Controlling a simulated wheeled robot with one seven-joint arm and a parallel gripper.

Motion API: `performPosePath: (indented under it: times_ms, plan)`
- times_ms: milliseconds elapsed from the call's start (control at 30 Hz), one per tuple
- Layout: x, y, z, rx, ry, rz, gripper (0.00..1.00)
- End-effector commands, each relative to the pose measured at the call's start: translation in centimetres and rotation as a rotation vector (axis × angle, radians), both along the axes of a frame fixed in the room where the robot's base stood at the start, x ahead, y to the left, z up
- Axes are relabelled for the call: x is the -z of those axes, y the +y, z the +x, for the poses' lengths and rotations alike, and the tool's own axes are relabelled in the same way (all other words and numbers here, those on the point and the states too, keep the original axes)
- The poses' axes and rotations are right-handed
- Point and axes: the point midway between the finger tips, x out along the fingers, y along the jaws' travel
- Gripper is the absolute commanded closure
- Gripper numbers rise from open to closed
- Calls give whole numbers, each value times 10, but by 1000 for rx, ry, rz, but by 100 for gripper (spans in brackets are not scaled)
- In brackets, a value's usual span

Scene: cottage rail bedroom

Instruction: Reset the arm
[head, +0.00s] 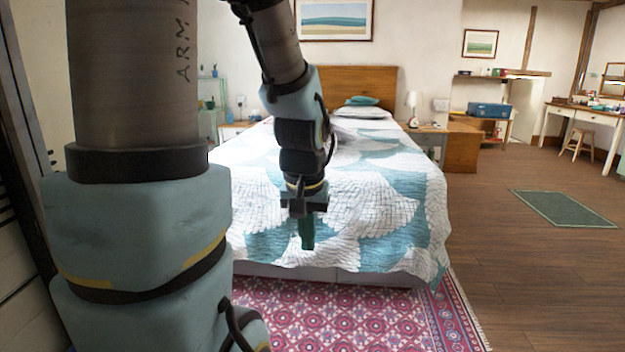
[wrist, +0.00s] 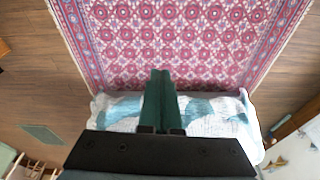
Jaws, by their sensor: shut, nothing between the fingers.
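My gripper (head: 307,233) hangs from my arm in the head view, pointing down in front of the foot of the bed (head: 395,225). Its green fingers are together with nothing between them. In the wrist view the shut gripper (wrist: 161,78) shows at the middle, over the patterned rug (wrist: 165,40) and the end of the bed cover (wrist: 215,110). The large near part of my arm hides the left of the head view.
A bed with a teal and white cover fills the middle. A red rug (head: 340,315) lies before it. Wooden floor (head: 530,270) with a green mat (head: 562,208) is open at right. A white desk (head: 588,113) and stool (head: 578,135) stand at the far right.

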Motion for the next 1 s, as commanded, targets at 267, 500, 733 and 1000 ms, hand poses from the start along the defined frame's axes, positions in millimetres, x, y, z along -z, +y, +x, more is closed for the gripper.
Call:
performPosePath:
  times_ms: [267,500,733,1000]
  plan:
    - [38,63,-8,-112,-21,-15,100]
    - [71,62,-13,-111,6,-12,100]
    - [99,61,-18,-110,31,-9,100]
    - [126,61,-22,-110,56,-6,100]
